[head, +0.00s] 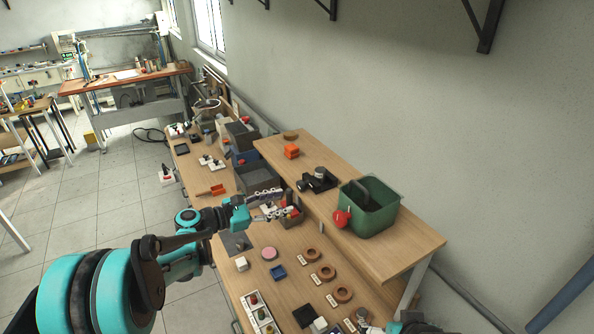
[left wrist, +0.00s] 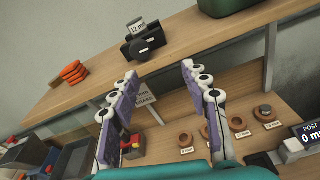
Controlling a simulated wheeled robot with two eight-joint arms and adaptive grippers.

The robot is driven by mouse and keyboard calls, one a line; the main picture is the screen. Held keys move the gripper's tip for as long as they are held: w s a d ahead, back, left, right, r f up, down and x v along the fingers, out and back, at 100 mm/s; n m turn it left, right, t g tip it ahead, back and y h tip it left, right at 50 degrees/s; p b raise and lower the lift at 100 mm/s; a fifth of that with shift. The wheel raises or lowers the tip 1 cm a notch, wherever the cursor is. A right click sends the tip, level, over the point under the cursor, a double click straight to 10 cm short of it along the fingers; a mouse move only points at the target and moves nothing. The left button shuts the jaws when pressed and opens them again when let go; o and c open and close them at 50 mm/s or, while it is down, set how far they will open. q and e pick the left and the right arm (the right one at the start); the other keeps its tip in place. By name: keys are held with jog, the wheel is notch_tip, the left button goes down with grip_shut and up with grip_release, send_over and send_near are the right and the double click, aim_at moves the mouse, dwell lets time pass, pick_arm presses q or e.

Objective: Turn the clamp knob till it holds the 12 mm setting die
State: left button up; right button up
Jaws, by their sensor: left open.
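A black clamp (head: 318,180) with a round knob sits on the raised wooden shelf. I cannot tell how tightly the die is held. My left gripper (head: 270,203) is open and empty, in front of and below the shelf. In the left wrist view its two fingers (left wrist: 163,92) point toward the shelf edge, apart from the clamp. A dark part at the head view's bottom edge may be my right gripper (head: 403,327), mostly cut off.
Several labelled brown rings (head: 311,255) lie on the lower bench. Dark bins (head: 259,176) stand left of the shelf.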

aim_at(298, 185)
pick_arm(q)
jog(key=shift+n+t+h, duration=0.4)
jog(key=shift+n+h, duration=0.3)
jog(key=shift+n, duration=0.2)
jog(key=w+d, duration=0.1)
jog(key=w, duration=0.1)
jog(key=w+d+r+p, duration=0.1)
jog(key=w+d, duration=0.2)
jog(key=shift+w+d+r, duration=0.3)
jog(key=shift+w+r, duration=0.05)
jog(key=shift+w, duration=0.05)
pick_arm(e)
jog(key=shift+s+a+r, duration=0.1)
jog(key=shift+r, duration=0.5)
jog(key=shift+s+a+r, duration=0.1)
jog(key=shift+r, duration=0.5)
pick_arm(q)
grip_shut()
